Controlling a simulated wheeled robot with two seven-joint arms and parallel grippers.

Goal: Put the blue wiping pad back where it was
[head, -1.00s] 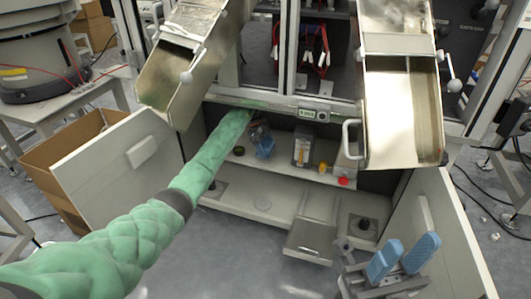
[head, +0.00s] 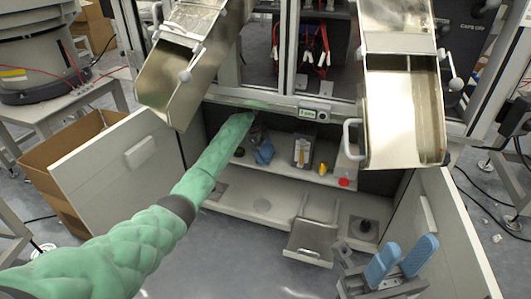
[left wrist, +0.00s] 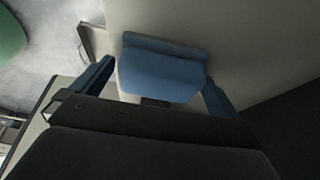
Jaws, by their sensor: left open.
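The blue wiping pad (left wrist: 160,72) shows in the left wrist view, against a pale surface, between the two blue fingertips of my left gripper. The fingers are spread, with a gap to the pad at the left and a narrower one at the right. In the head view my left gripper (head: 261,143) is inside the cabinet, at the left part of the upper shelf (head: 282,168). Blue shows there, but I cannot tell pad from fingertips. My right gripper (head: 401,262) is at the lower right, its two blue fingers apart and nothing between them.
A grey container (head: 303,150), a yellow item (head: 323,168) and a red item (head: 344,182) stand right of my left gripper. Two metal chutes (head: 400,110) hang above. Open cabinet doors (head: 115,160) flank the opening. A cardboard box stands at the left.

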